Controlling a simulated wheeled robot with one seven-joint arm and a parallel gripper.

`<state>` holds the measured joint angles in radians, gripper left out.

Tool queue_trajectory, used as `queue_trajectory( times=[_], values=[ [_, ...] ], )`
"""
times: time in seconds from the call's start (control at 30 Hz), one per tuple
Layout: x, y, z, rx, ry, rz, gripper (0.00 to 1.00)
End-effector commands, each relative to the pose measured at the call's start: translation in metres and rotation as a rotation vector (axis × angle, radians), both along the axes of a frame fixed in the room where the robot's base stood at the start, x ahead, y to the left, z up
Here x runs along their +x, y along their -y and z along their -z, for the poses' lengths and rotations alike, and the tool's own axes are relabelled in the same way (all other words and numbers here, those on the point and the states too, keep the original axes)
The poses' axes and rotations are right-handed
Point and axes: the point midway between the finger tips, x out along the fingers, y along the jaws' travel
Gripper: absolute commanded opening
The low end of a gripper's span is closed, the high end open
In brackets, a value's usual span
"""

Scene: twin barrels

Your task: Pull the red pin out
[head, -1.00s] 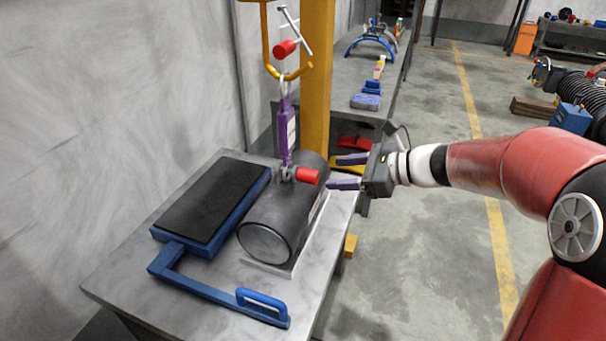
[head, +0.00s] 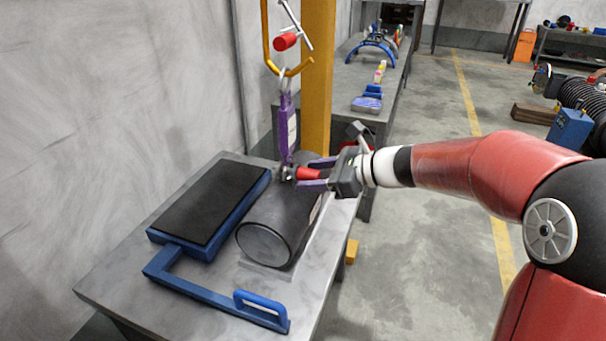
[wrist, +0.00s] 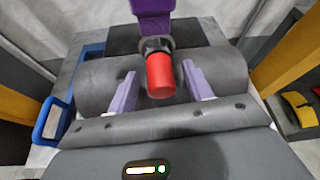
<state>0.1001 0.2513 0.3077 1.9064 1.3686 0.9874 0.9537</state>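The red pin (head: 308,174) is a short red cylinder sticking out sideways from a shackle at the lower end of a purple strap (head: 285,130), just above a dark grey barrel (head: 275,220). My gripper (head: 316,174) is open, with one purple finger on each side of the pin's red end. In the wrist view the red pin (wrist: 160,75) points toward the camera between the two spread fingers (wrist: 157,88), with a visible gap on both sides. The shackle and the pin's inner end are partly hidden.
The barrel lies on a grey table (head: 120,285). A blue frame with a black pad (head: 210,205) and a blue handle (head: 262,303) sits to its left. A yellow post (head: 317,80) stands behind. An orange hook (head: 270,50) with another red pin (head: 286,41) hangs above the strap.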

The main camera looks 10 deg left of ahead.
Motion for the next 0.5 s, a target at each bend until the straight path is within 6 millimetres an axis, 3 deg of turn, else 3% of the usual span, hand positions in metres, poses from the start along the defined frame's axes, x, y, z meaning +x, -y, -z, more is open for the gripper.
queue_trajectory(
  times=[0.03,0.37,0.5],
  values=[
    [0.0,0.0001,0.0,0.0,0.0,0.0,0.44],
    [-0.0001,0.0003,-0.0001,0.0,0.001,0.0,0.0],
    [0.0,0.0004,-0.0003,0.0,0.001,0.0,0.0]
  ],
)
